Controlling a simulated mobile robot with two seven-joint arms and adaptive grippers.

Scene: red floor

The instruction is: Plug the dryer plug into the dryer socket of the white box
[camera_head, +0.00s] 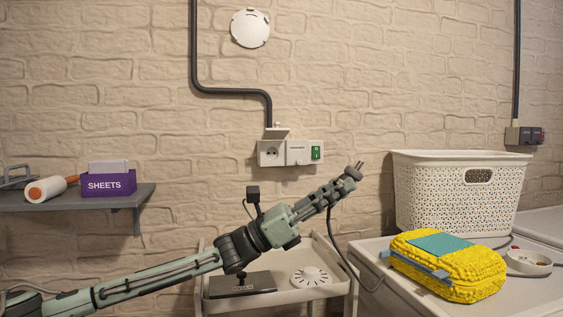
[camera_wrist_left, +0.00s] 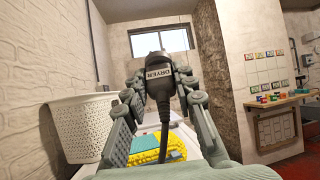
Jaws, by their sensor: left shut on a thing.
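My left gripper (camera_head: 346,179) is shut on a dark plug (camera_head: 357,169) whose pins point up and right. In the left wrist view the plug (camera_wrist_left: 158,88) carries the label DRYER and sits between the two fingers of the left gripper (camera_wrist_left: 162,78). My right gripper is not in view.
A grey box (camera_head: 524,136) is on the wall at far right. A white basket (camera_head: 458,200) and a yellow towel bundle (camera_head: 458,270) stand on the white top at right. A wall shelf (camera_head: 75,198) holds a purple SHEETS box (camera_head: 108,184). A white trolley (camera_head: 340,288) stands below my arm.

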